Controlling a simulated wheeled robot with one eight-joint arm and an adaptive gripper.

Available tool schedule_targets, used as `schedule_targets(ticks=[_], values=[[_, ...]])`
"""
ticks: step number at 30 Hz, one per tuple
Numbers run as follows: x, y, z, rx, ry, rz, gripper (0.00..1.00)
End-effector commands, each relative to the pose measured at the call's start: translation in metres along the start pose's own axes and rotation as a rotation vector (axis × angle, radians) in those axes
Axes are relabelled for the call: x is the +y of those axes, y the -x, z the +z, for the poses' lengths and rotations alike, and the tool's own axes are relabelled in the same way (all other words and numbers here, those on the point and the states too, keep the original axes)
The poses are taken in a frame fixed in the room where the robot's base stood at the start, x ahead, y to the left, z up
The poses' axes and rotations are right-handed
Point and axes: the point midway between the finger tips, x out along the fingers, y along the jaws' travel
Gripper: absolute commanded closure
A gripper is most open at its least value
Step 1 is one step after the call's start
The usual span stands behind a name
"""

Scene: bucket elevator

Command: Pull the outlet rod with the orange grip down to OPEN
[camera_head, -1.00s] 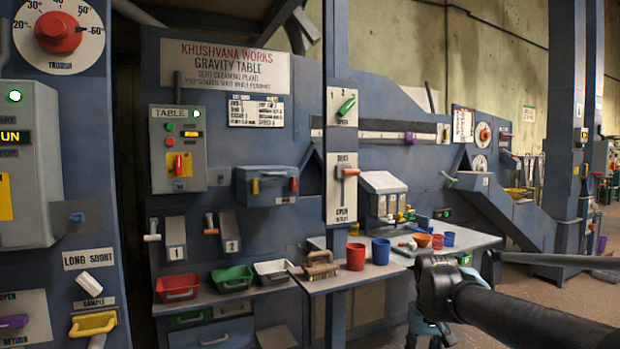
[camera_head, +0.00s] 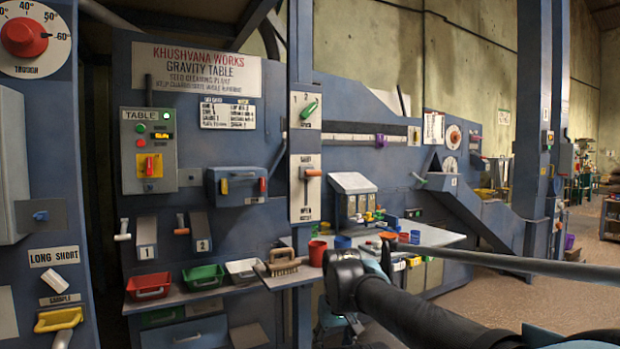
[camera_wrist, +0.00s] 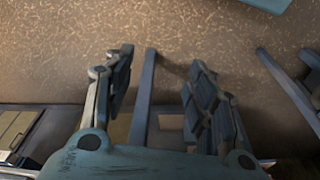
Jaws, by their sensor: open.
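The outlet panel (camera_head: 304,209) is a pale upright plate on a blue post, marked SHUT at the top and OPEN at the bottom. Its rod carries a small sideways grip (camera_head: 312,173), pale orange at this size, high on the plate near SHUT. My gripper (camera_wrist: 160,65) is open and empty in the wrist view, its two fingers apart above the brown floor. In the head view it hangs low, below and to the right of the panel, well apart from the grip; its fingers are mostly hidden behind my arm. The wrist view does not show the rod.
A worktable (camera_head: 440,236) with cups and small parts stands right of the panel, behind my arm. A brush (camera_head: 284,263) and a red cup (camera_head: 317,253) sit on a shelf under the panel. Open floor (camera_head: 570,292) lies right.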

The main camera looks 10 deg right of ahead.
Motion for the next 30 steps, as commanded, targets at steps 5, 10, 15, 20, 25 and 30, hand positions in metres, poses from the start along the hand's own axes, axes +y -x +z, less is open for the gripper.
schedule_targets(ticks=[5, 10, 15, 20, 25, 30], values=[[-0.017, 0.015, -0.018, 0.042, 0.015, -0.112, 0.13], [-0.041, 0.056, -0.061, 0.178, 0.045, -0.300, 0.13], [-0.051, 0.112, -0.116, 0.392, 0.070, -0.445, 0.13], [-0.040, 0.177, -0.169, 0.640, 0.080, -0.515, 0.13], [-0.009, 0.254, -0.217, 0.927, 0.074, -0.509, 0.13], [0.029, 0.320, -0.246, 1.163, 0.057, -0.444, 0.13]])
